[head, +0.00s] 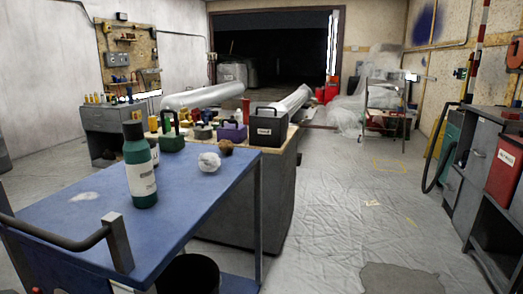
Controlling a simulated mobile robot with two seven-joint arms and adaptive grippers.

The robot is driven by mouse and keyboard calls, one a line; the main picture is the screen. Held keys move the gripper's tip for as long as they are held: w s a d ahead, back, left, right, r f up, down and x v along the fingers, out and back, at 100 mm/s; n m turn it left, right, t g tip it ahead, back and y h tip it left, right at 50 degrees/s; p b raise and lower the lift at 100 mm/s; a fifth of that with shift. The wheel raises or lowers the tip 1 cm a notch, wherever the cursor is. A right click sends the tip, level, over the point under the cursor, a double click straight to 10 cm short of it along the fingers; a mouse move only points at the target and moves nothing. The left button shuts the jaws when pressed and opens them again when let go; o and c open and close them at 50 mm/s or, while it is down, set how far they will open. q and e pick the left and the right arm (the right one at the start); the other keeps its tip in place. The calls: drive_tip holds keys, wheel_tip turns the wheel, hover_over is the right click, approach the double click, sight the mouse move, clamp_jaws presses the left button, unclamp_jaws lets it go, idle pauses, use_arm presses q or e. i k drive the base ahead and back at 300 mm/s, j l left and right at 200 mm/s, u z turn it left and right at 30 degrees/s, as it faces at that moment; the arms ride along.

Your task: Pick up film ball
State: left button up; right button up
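A small crumpled whitish ball, which looks like the film ball (209,162), lies on the blue top of a cart (110,215), near its far right corner. It is right of a green bottle with a white label (140,175) that stands upright on the same top. A small brown lump (226,147) shows just behind the ball; I cannot tell whether it is on the cart. Neither of my grippers is in the head view, and nothing touches the ball.
The cart has a grey handle (70,240) at its near left. A dark bin (188,273) is below it. Behind stands a bench (275,185) with a black box (268,131) and several small items. Sheeted floor (335,210) is open on the right, before dark cabinets (478,180).

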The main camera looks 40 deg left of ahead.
sight(208, 162)
drive_tip(key=i+l+u, duration=0.1)
drive_tip(key=i+u, duration=0.3)
drive_tip(key=i+l+u, duration=0.15)
drive_tip(key=i+u, duration=0.2)
drive_tip(key=i+l+u, duration=0.4)
drive_tip(key=k+j, duration=0.05)
drive_tip(key=j, duration=0.05)
